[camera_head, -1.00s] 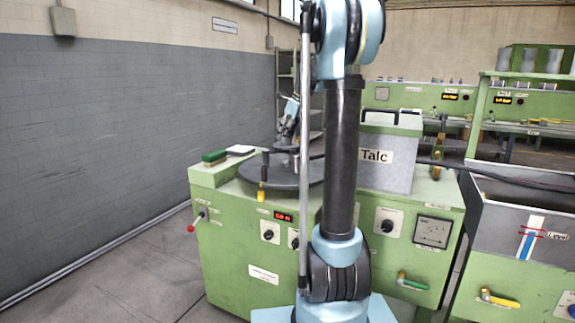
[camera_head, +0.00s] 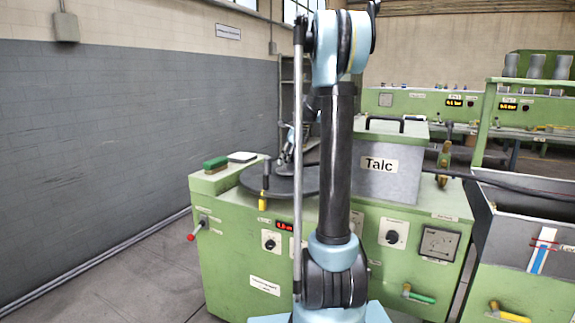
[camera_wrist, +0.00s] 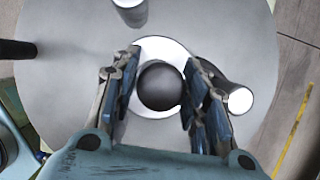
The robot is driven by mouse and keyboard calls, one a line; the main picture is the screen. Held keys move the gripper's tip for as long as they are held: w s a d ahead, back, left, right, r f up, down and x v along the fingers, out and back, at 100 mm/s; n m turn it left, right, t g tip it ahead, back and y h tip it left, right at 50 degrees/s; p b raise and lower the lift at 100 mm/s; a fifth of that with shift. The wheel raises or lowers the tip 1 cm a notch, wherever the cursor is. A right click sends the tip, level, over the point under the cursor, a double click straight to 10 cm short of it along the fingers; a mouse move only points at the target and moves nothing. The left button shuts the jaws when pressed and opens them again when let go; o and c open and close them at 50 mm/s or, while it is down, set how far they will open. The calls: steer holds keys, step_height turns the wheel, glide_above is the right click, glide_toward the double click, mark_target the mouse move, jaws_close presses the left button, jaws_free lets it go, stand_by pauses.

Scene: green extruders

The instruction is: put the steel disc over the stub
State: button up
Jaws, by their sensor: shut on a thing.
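In the wrist view the steel disc (camera_wrist: 150,51) is a bright flat ring between the two fingers of my gripper (camera_wrist: 163,80). The fingers stand at its left and right sides and are shut on it. A dark rounded thing (camera_wrist: 161,86), perhaps the stub's top, fills the disc's middle; I cannot tell whether the disc is around it or above it. Below lies a wide round grey plate (camera_wrist: 75,35). In the head view this plate (camera_head: 250,180) sits on the green machine, and my gripper (camera_head: 287,153) is small over it, partly hidden by my arm.
Posts rise around the plate: a silver one (camera_wrist: 131,12) at the top, a pale-topped one (camera_wrist: 239,99) at right and a dark one (camera_wrist: 15,50) at left. The Talc box (camera_head: 385,180) stands right of the plate; a green brush (camera_head: 215,163) lies to its left.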

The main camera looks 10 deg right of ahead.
steer(key=shift+f, duration=0.65)
steer(key=o, duration=1.4)
steer(key=v, duration=1.2)
steer(key=shift+s, duration=0.15)
